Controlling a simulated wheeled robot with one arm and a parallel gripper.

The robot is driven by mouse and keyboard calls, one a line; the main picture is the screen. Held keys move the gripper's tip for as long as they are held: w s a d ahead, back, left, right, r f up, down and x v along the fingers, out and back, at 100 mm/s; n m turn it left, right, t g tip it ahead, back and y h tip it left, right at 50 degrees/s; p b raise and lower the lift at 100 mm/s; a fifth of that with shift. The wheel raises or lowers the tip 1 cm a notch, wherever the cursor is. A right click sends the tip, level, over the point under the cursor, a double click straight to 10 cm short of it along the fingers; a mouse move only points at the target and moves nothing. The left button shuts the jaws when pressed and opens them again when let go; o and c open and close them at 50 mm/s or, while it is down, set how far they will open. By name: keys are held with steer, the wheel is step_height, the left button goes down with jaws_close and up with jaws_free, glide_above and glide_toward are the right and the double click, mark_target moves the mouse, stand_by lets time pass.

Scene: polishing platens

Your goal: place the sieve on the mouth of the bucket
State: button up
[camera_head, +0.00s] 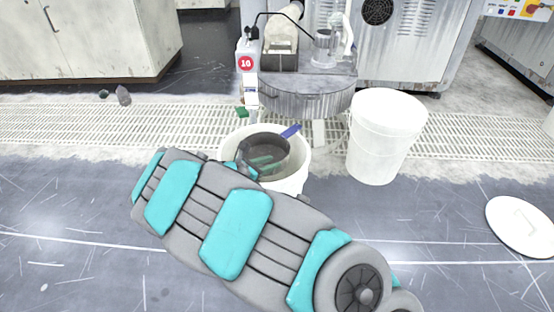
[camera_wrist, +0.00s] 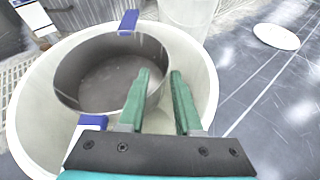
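The sieve (camera_wrist: 75,80) is a dark round pan with a grey mesh floor and blue tabs. It sits within the outline of the white bucket's mouth (camera_wrist: 212,95), off to one side. One blue tab (camera_wrist: 128,22) overlaps the far bucket rim; another shows beside my gripper. In the head view the sieve (camera_head: 254,141) shows at the mouth of the bucket (camera_head: 303,165). I cannot tell if the sieve rests on the rim. My gripper (camera_wrist: 160,75) has its green fingers apart, one over the sieve's interior, the other just outside its wall. My arm hides the bucket's near side.
A lidded white bucket (camera_head: 385,140) stands to the right. A white lid (camera_head: 522,226) lies on the floor at far right. Behind are a floor grating (camera_head: 60,122), a polishing machine (camera_head: 300,100) and a white bottle (camera_head: 246,62).

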steer(key=v, duration=0.7)
steer(key=shift+s+p, duration=0.2)
steer(key=shift+p, duration=0.15)
steer(key=s+d+r+m+g, duration=0.3)
steer(key=s+d+m, duration=0.15)
steer(key=d, duration=0.35)
steer(key=s+d+r+m+g+h, duration=0.1)
steer(key=s+d+r+m+g, duration=0.3)
steer(key=d, duration=0.5)
steer(key=s+d+r+m+g, duration=0.1)
steer(key=s+d+r+m, duration=0.15)
steer(key=d+m, duration=0.45)
steer(key=s+d+m+g+y, duration=0.2)
steer(key=s+m+y, duration=0.15)
steer(key=s, duration=0.65)
steer(key=s+d+m+g+y, duration=0.25)
steer(key=s+m, duration=0.25)
steer(key=s, duration=0.5)
steer(key=s+a+m+y, duration=0.2)
steer(key=s+a+y, duration=0.1)
steer(key=s+a, duration=0.2)
steer(key=shift+s+a+m+y, duration=0.3)
steer(key=shift+s+m, duration=0.1)
steer(key=shift+s, duration=0.65)
steer(key=shift+t, duration=0.25)
